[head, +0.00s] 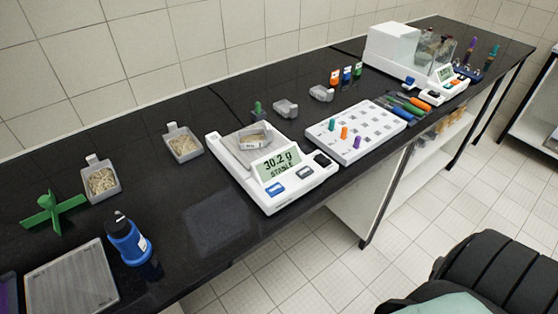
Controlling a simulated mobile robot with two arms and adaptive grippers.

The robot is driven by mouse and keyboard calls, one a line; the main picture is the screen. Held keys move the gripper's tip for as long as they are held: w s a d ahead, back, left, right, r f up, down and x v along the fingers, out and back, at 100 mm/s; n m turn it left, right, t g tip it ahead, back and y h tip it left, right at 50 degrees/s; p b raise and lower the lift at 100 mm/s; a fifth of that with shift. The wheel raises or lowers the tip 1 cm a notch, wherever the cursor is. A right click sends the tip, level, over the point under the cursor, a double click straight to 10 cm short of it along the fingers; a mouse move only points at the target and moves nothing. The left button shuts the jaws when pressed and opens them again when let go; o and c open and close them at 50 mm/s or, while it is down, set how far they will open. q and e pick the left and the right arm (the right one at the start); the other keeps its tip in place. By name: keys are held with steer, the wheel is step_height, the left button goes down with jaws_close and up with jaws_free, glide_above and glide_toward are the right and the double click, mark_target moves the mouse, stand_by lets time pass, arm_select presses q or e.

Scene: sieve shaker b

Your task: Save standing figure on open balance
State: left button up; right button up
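The open balance (292,195) is white and stands mid-bench near the front edge. Its display (279,164) reads "30.2 g" with "STABLE" below. A small grey weighing dish (255,137) sits on its pan; I cannot make out its contents. A blue key (276,188) lies at the left of the front panel, with another small key beside it and a dark key (322,159) at the right. Neither of my grippers is in view.
Sample scoops (101,180) and (183,144) stand left of the balance, near a blue bottle (127,240) and green cross stand (52,212). A white rack (357,133) and enclosed balance (414,57) stand right. A black ribbed seat (490,265) is at lower right.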

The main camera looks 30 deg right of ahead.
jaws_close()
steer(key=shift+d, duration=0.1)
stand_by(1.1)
